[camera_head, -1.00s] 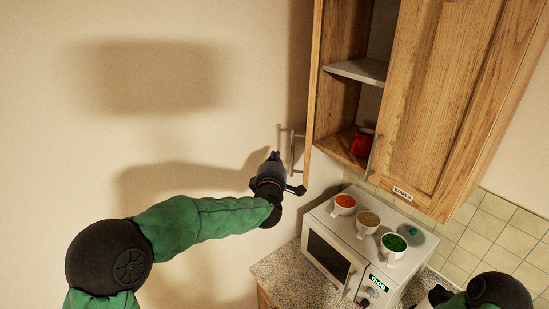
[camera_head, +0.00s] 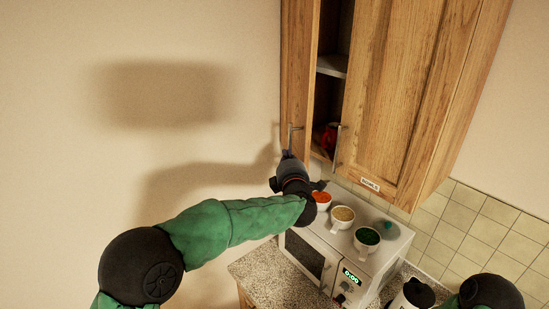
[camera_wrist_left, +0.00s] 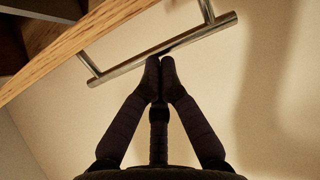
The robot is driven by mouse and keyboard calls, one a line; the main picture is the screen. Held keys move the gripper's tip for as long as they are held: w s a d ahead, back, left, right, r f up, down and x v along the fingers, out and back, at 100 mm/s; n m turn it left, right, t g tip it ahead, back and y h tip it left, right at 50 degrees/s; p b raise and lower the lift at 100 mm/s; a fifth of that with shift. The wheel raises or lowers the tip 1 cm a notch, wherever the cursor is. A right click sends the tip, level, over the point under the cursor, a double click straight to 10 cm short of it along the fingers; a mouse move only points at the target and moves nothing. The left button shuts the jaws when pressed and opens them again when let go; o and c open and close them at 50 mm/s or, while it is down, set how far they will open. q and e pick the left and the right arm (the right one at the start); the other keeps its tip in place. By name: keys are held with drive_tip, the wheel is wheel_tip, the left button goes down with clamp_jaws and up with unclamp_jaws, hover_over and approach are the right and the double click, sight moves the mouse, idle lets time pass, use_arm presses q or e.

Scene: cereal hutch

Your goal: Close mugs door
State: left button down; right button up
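The left cabinet door (camera_head: 298,75) is wooden and partly open. A narrow gap shows between it and the shut right door. Its bar handle (camera_head: 291,137) also shows in the left wrist view (camera_wrist_left: 205,33). My left gripper (camera_head: 287,155) is at the lower end of this handle. In the left wrist view its fingertips (camera_wrist_left: 160,70) are together, right at the bar and not wrapped around it; whether they touch it I cannot tell. A red mug (camera_head: 330,136) stands inside on the bottom shelf, partly hidden. My right gripper is not in view.
The right door (camera_head: 405,95) carries a BOWLS label. Below, a white microwave (camera_head: 316,243) stands on a speckled counter (camera_head: 262,272) with several filled cups on top. A black and white item (camera_head: 413,292) is at the lower right. The wall at left is clear.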

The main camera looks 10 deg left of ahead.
use_arm(q)
drive_tip(key=w+d, duration=0.4)
drive_tip(key=d, duration=0.4)
drive_tip(key=shift+d, duration=0.2)
